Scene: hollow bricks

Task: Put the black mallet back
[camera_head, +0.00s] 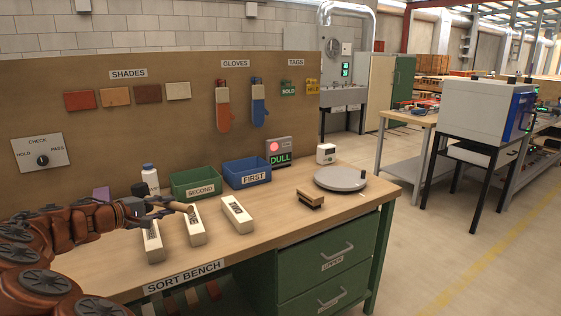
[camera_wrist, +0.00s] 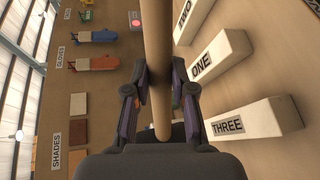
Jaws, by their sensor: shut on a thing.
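My gripper (camera_head: 163,208) is above the left part of the bench, over the pale bricks. It is shut on a tan wooden rod (camera_head: 181,208), which looks like a mallet handle. In the wrist view the rod (camera_wrist: 156,40) runs from the top edge down between the two fingers (camera_wrist: 160,88). Three pale labelled bricks lie on the bench below: THREE (camera_wrist: 255,120), ONE (camera_wrist: 215,60) and TWO (camera_wrist: 190,20).
A green SECOND bin (camera_head: 195,184), a blue FIRST bin (camera_head: 247,172) and a white bottle (camera_head: 150,180) stand behind the bricks. A brush (camera_head: 311,199) and a grey round plate (camera_head: 341,179) are to the right. Gloves (camera_head: 223,112) hang on the back board.

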